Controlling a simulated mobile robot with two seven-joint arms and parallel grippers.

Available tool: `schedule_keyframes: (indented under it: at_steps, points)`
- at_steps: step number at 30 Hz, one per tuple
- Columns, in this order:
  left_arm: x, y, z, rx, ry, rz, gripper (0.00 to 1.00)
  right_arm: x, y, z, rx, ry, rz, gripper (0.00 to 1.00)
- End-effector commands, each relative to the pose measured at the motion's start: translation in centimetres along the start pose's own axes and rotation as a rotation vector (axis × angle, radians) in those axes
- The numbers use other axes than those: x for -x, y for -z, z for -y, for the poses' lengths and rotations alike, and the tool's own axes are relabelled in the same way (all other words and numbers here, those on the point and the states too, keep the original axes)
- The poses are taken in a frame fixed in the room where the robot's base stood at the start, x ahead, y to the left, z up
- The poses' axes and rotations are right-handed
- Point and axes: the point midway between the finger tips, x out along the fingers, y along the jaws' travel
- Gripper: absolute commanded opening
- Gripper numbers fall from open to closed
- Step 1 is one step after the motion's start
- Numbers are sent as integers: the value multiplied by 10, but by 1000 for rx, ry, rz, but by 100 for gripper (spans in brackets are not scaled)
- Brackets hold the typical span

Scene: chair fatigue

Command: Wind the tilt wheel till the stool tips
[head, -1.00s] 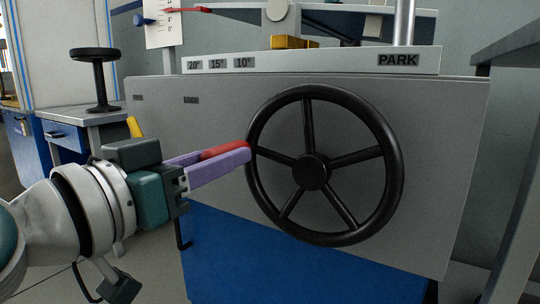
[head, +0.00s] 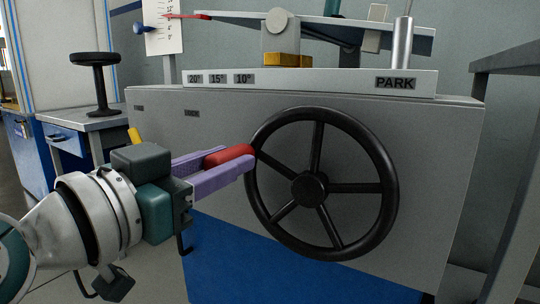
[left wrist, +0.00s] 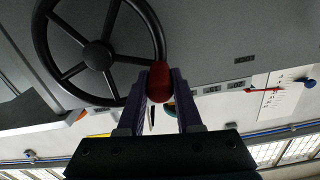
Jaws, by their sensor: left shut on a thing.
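The black tilt wheel (head: 328,188), with several spokes, stands on the front of a grey machine housing. A red handle (head: 230,155) sticks out from its upper-left rim; the left wrist view also shows the handle (left wrist: 160,82) and wheel (left wrist: 98,55). My left gripper (head: 238,167) is shut on this handle, its purple fingers on either side of it. Above the housing, a pale board (head: 345,27) on a round pivot slopes slightly down to the right. A red pointer (head: 188,15) is at its left end. No whole stool shows on the board; its upper area is cut off.
A ledge (head: 310,82) marked 20°, 15°, 10° and PARK runs along the housing top. A yellow block (head: 288,60) sits under the pivot. A scale card (head: 164,28) stands behind the pointer. At left, a black round-topped stand (head: 95,75) is on a bench. A dark frame (head: 508,55) edges the right.

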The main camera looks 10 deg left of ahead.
Motion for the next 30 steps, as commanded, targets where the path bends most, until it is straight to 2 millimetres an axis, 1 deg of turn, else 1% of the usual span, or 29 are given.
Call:
schedule_keyframes:
  at_steps: [5,6,13,20,23,26,30]
  points:
    - [0,0,0,3,0,-3,0,-1,0,0,0,0,0,0]
    - [0,0,0,3,0,-3,38,-1,0,0,0,0,0,0]
    - [0,0,0,4,0,-2,64,-1,0,0,-1,1,0,0]
    - [0,0,0,4,0,-2,64,-1,0,1,-4,3,-1,0]
    - [5,0,0,2,0,0,64,2,1,1,-5,4,-1,0]
    - [18,1,0,0,0,3,64,7,2,1,-5,4,-1,0]
    - [44,1,0,-1,-2,5,64,15,5,1,-5,4,-1,0]
